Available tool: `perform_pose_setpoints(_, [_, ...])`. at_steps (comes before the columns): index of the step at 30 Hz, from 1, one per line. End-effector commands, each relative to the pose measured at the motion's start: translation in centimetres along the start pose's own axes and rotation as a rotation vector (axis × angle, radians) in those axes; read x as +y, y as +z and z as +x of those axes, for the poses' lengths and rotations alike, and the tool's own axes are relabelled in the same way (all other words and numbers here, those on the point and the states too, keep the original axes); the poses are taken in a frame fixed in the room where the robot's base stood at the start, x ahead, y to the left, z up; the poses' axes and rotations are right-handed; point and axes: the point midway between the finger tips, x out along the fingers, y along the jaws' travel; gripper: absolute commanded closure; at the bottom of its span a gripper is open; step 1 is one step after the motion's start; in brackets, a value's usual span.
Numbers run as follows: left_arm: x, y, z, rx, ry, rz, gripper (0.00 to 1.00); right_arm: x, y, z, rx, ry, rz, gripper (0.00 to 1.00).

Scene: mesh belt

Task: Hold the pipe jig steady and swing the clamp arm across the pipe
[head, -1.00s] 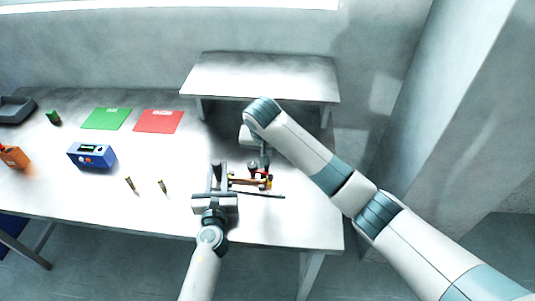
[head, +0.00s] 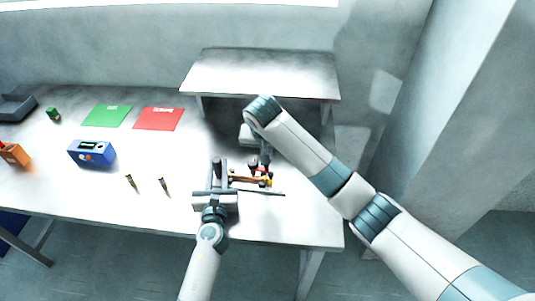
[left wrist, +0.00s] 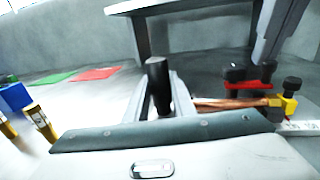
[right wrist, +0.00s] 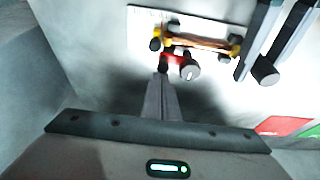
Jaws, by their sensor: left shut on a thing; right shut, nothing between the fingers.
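The pipe jig stands near the table's right front, with a copper pipe (head: 245,180) lying along it; the pipe also shows in the left wrist view (left wrist: 228,103). A yellow block (right wrist: 236,45) is at the pipe's end. The red clamp arm (left wrist: 250,86), with dark knobs, lies close beside the pipe; I cannot tell whether it crosses it. My left gripper (head: 217,172) is shut on an upright black handle (left wrist: 158,85) at the jig's left end. My right gripper (right wrist: 163,82) is shut and empty, its tips close to the red arm; contact is unclear.
A raised shelf (head: 262,75) stands behind the jig. A green mat (head: 106,117), a red mat (head: 158,120), a blue box (head: 92,153), an orange holder (head: 14,155) and two small upright brass-coloured pieces (head: 164,186) are to the left. The table between is clear.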

Motion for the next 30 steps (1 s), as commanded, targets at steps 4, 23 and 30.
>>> perform_pose_setpoints(4, [0.0, -0.1, 0.0, 0.001, 0.001, 0.000, 1.00, 0.0, 0.7, 0.0, -0.006, -0.001, 0.000, 1.00])
perform_pose_setpoints(23, [0.0, -0.1, 0.0, 0.001, 0.001, 0.000, 1.00, -0.6, 3.0, -0.9, -0.004, -0.002, 0.001, 1.00])
perform_pose_setpoints(30, [0.0, -0.1, 0.0, 0.001, 0.001, 0.000, 1.00, -1.1, 3.8, -1.2, -0.005, -0.001, 0.001, 1.00])
